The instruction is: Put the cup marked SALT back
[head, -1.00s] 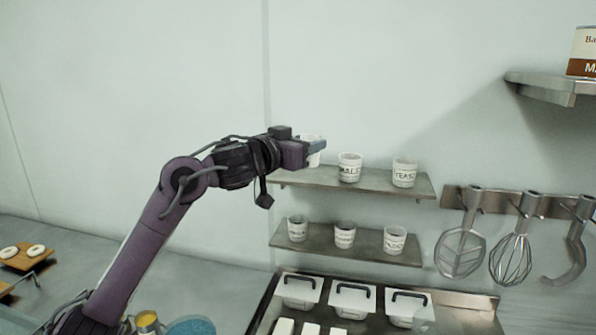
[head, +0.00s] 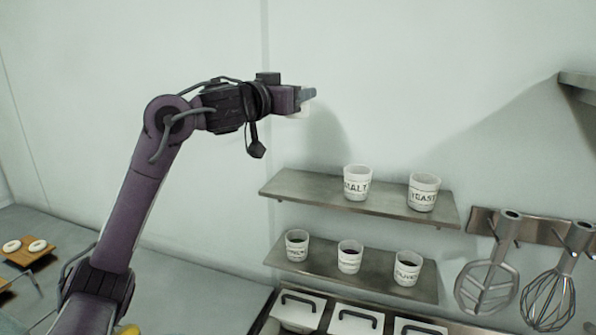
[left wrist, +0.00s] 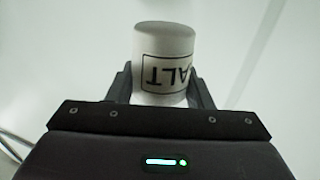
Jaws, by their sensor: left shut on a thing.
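My left gripper (head: 306,97) is raised in front of the wall, above the left end of the upper shelf (head: 285,188). It is shut on a white cup (left wrist: 165,48), which also shows in part below the fingers in the head view (head: 301,111). The rest of the label is hidden, so I cannot read the whole word. On the upper shelf stand a cup whose label ends in ALT (head: 357,183), its first letter unclear, and a cup marked YEAST (head: 423,192). My right gripper is out of view.
A lower shelf (head: 330,265) holds several cups with dark contents. The upper shelf's left end is bare. Whisks (head: 548,295) hang from a rail at the right. Lidded bins (head: 355,320) stand below. Bagels (head: 38,245) lie on a board at the far left.

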